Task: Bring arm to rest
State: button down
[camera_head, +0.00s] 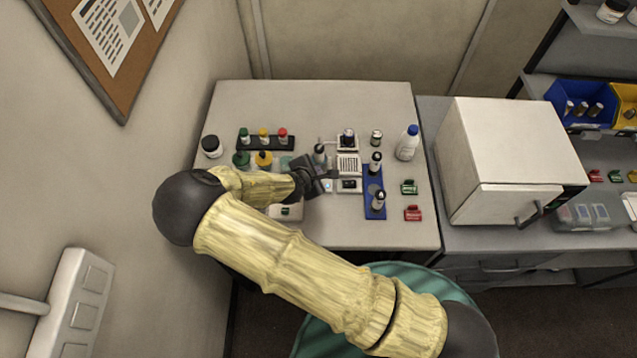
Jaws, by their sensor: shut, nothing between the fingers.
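My arm reaches in from the lower right, bends at a dark elbow at the left, and folds back toward the middle of the table. My gripper (328,181) is shut and empty. The height of the fingertips above the table cannot be told. My forearm and gripper hide part of the things at the left middle of the table.
A dark rack (265,143) with coloured-cap vials stands behind. A blue rack (374,191) with dark-capped vials is right of my gripper. A white bottle (408,143) and green and red clips are farther right. A white oven (508,160) stands on the right counter. A wall is close at left.

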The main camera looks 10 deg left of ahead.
dwell(0.6)
jog(key=s+d+r+m+g+b, duration=0.2)
jog(key=s+d+r+m+b, duration=0.1)
jog(key=d+m, duration=0.5)
jog(key=s+d+r+m+g+y+b, duration=0.1)
jog(key=s+d+r+m, duration=0.3)
jog(key=d+r+m, duration=0.4)
jog(key=s+d+r+m+g+b, duration=0.3)
jog(key=d+m, duration=0.5)
jog(key=d, duration=0.5)
notch_tip(320, 180, up, 2)
jog(key=shift+s+d+r+m+y+b, duration=0.2)
jog(key=shift+s+m+y+b, duration=0.2)
jog(key=shift+s+b, duration=0.45)
jog(key=shift+w, duration=0.1)
